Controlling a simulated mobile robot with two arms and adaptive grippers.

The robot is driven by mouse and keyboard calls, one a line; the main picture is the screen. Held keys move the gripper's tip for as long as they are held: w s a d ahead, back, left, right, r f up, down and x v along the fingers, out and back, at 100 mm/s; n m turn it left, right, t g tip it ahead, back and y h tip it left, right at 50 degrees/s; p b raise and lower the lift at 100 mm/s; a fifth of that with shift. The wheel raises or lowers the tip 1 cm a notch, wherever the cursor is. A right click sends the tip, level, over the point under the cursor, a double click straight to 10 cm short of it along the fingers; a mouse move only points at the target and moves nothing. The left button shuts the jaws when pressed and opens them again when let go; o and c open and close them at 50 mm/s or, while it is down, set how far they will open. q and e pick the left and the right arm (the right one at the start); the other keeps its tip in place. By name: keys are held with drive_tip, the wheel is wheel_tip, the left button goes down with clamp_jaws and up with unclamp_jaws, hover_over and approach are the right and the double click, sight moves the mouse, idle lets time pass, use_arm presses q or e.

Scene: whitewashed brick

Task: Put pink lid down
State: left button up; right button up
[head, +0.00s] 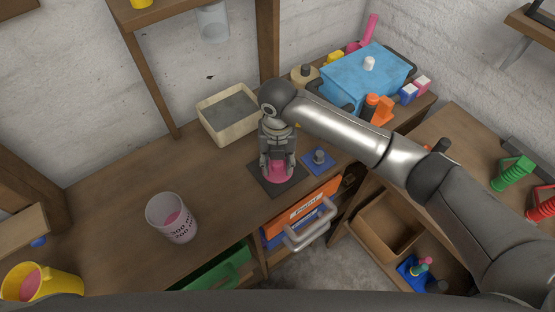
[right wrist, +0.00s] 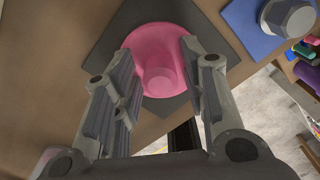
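The pink lid (right wrist: 160,35) lies on a dark grey square mat (right wrist: 202,22) on the wooden workbench. Its round knob (right wrist: 160,78) points up toward the right wrist camera. My right gripper (right wrist: 156,66) is over the lid, with one finger on each side of the knob and a gap showing on both sides. It is open and holds nothing. In the head view, the right gripper (head: 277,166) points down at the pink lid (head: 278,174), which it partly hides, on the mat (head: 257,182). My left gripper is not in view.
A blue square with a grey knob (head: 319,156) lies right of the mat. A shallow tray (head: 207,122) stands behind, and a blue box (head: 350,82) at the back right. Bench between beaker and mat is free.

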drive_tip(key=shift+r, duration=0.1)
drive_tip(key=shift+r, duration=0.2)
wheel_tip(320, 180, up, 12)
drive_tip(key=b, duration=0.3)
drive_tip(key=shift+f, duration=0.15)
idle(0.4)
